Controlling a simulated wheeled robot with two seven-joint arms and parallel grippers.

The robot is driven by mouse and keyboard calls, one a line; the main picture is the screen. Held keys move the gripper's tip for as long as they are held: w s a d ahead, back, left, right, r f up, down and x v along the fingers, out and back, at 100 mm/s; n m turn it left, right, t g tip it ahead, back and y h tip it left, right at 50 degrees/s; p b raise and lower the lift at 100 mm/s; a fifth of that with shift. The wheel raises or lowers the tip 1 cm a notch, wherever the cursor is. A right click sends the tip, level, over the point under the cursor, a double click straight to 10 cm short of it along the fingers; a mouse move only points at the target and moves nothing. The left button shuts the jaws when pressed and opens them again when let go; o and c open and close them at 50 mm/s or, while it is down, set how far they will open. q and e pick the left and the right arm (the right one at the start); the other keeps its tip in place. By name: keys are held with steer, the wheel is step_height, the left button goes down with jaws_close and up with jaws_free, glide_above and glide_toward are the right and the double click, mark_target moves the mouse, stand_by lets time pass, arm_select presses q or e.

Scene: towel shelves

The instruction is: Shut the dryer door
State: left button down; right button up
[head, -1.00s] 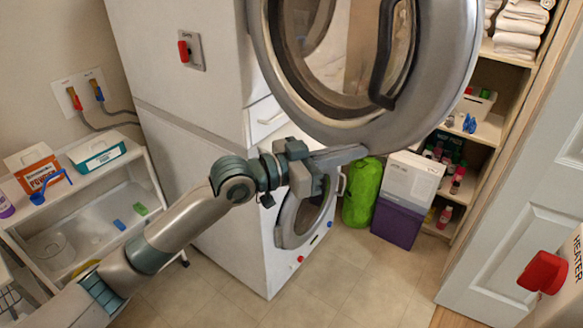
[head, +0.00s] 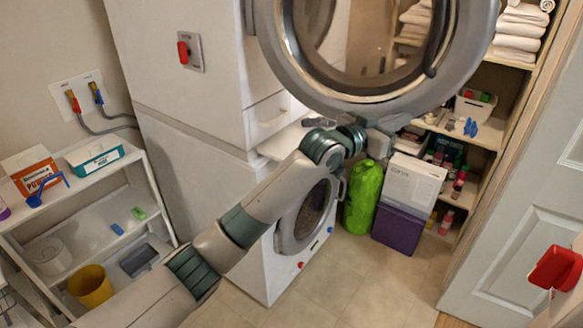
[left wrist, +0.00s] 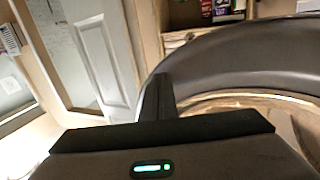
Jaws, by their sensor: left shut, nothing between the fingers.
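The dryer door (head: 290,75) is a large grey ring with a round window, standing open at the top of the head view. Its rim also shows in the left wrist view (left wrist: 225,62). The dryer body (head: 215,95) is the white upper unit at the left. My left gripper (head: 385,130) is just below the door's lower rim in the head view, its tips partly hidden there. In the left wrist view its shut, empty fingers (left wrist: 157,97) are right beside the dark rim; I cannot tell whether they touch it. My right gripper is out of view.
A white washer (head: 262,240) stands below the dryer. A green bag (head: 362,197) and a purple box (head: 398,228) are on the floor by the towel shelves (head: 490,135). A white cart (head: 95,210) is at left, and a white panelled door (head: 515,230) at right.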

arm_select(q)
steer(key=w+d+n+t+y+b, duration=0.2)
steer(key=w+d+b, duration=0.2)
steer(key=w, duration=0.8)
steer(key=shift+w+d, duration=0.15)
steer(key=shift+d, duration=0.25)
stand_by(0.3)
